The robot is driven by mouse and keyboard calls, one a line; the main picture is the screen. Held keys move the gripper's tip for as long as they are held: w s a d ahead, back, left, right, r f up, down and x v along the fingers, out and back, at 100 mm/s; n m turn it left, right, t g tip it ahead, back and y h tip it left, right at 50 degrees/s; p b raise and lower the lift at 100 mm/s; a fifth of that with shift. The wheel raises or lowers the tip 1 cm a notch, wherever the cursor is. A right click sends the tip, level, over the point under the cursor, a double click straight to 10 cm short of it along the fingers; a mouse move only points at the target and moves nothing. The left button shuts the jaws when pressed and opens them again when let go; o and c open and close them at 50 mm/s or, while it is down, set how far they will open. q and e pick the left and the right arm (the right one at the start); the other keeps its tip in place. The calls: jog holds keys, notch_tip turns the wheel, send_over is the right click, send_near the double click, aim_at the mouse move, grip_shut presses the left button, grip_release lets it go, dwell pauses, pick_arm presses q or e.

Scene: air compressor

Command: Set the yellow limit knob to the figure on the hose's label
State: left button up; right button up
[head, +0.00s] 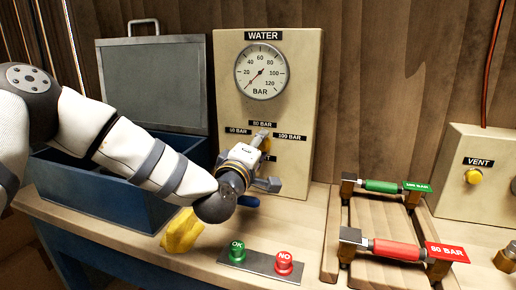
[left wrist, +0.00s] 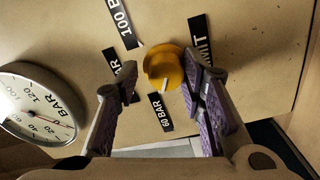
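The yellow limit knob (left wrist: 163,67) is on the beige WATER panel (head: 292,175). In the left wrist view its pale pointer mark faces the 60 BAR label (left wrist: 160,112). My left gripper (head: 268,160) is at the panel, with open fingers (left wrist: 161,83) on either side of the knob. The right-hand finger is close to the knob; contact cannot be told. The other finger stands apart. A red hose piece (head: 396,249) carries a red label (head: 446,252) that appears to read 60 BAR. A green piece (head: 383,186) has a green label (head: 416,187), too small to read surely. My right gripper is out of view.
A gauge (head: 262,72) is above the knob. A green OK button (head: 237,250) and red NO button (head: 284,262) sit on the bench in front. A yellow cloth (head: 182,232) lies beside the open blue box (head: 90,190). A VENT panel (head: 478,198) stands at right.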

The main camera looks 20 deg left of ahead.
pick_arm(q)
jog(key=shift+a+f, duration=0.1)
jog(key=shift+f, duration=0.65)
jog(key=s+r, duration=0.1)
jog(key=s, duration=1.1)
jog(key=shift+a, duration=0.15)
jog(key=shift+r, duration=0.1)
